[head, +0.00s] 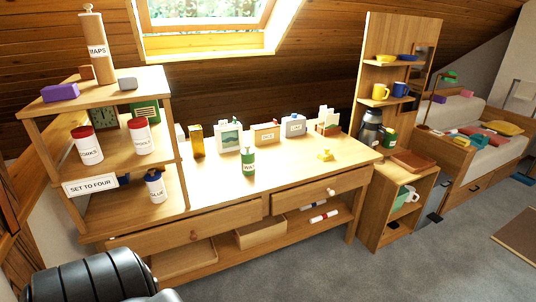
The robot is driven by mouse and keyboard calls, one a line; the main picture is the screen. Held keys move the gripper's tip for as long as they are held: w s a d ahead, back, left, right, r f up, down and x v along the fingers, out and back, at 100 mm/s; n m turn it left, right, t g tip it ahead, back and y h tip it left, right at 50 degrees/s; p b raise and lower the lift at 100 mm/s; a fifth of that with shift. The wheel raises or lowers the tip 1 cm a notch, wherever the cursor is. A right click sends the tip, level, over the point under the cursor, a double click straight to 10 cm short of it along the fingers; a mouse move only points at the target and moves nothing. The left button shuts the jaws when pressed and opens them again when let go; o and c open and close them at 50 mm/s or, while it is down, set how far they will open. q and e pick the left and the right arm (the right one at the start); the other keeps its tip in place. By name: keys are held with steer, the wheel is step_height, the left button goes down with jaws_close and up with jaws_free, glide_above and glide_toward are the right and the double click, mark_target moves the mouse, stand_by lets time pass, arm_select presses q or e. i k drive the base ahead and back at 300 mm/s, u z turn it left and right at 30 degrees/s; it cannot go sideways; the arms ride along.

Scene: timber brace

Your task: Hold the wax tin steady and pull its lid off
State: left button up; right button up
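The wax tin (249,168) is a small green cylinder with a white label that begins "WA". It stands upright on the wooden workbench, near the middle of its front part. Its top is green with a small knob (248,147), and the lid appears to be seated on it. Nothing touches the tin. Neither of my grippers is in view; only a black ridged part, likely of my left arm, shows at the bottom left.
The workbench (310,172) has free room around the tin. A yellow object (325,155) lies to its right, and several boxes and containers line the back. A shelf unit (125,215) with labelled jars stands at the left. A tall shelf (372,90) stands at the right.

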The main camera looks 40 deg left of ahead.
mark_target(247, 162)
steer(key=i, duration=3.25)
steer(key=u, duration=3.5)
